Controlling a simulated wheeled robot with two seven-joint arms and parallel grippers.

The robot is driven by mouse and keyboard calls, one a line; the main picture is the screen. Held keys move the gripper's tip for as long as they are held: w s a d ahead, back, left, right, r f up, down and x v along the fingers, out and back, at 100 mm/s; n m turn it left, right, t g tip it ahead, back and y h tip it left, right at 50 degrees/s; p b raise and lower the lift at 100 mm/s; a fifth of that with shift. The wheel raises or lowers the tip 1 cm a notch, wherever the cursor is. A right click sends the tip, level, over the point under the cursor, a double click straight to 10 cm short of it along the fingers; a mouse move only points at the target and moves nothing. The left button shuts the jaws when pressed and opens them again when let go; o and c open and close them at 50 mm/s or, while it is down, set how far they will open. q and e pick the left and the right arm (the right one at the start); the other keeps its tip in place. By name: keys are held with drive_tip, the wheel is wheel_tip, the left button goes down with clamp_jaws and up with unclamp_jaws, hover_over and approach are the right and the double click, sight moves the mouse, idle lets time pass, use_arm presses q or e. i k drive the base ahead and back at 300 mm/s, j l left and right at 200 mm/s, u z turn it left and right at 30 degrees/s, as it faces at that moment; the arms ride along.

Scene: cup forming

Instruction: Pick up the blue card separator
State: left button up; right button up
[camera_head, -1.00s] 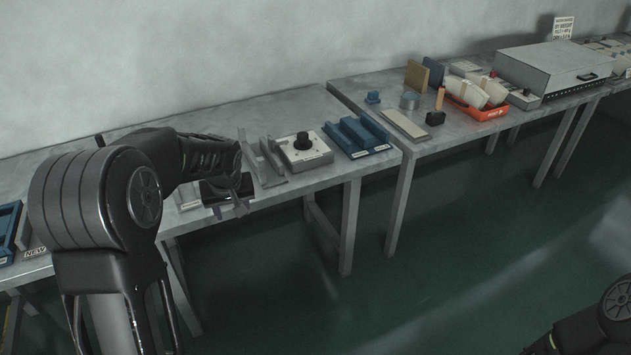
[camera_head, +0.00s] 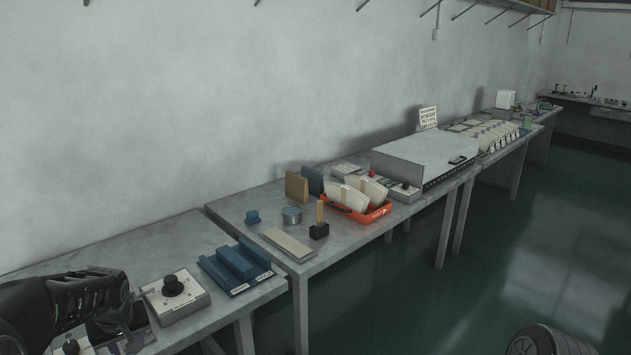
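A dark blue upright card-like panel (camera_head: 312,181) stands on the middle table beside a brown panel (camera_head: 297,188); it best fits the blue card separator, though no readable label confirms this. My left gripper (camera_head: 126,338) is at the lower left, over the near table and left of the dial box, far from the blue panel. Its fingers are dark and small, so whether they are open cannot be told. Only a rounded part of my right arm shows at the bottom right; its gripper is out of view.
A blue slotted rack (camera_head: 236,268) and a dial box (camera_head: 174,296) sit on the near table. On the middle table, a small blue block (camera_head: 253,217), a round tin (camera_head: 291,215), a wooden-handled stamp (camera_head: 320,222), a flat plate (camera_head: 287,244) and an orange tray (camera_head: 375,215) surround the panels.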

sight(316, 184)
drive_tip(key=i+l, duration=0.45)
drive_tip(key=i, duration=0.3)
drive_tip(key=i+l+u, duration=0.1)
drive_tip(key=i+l, duration=0.4)
drive_tip(key=i, duration=0.25)
drive_tip(key=i+l, duration=0.5)
drive_tip(key=i, duration=0.2)
drive_tip(key=i+l+u, duration=0.1)
drive_tip(key=i+l, duration=0.45)
drive_tip(key=i, duration=0.2)
drive_tip(key=i+l, duration=0.55)
drive_tip(key=i, duration=0.15)
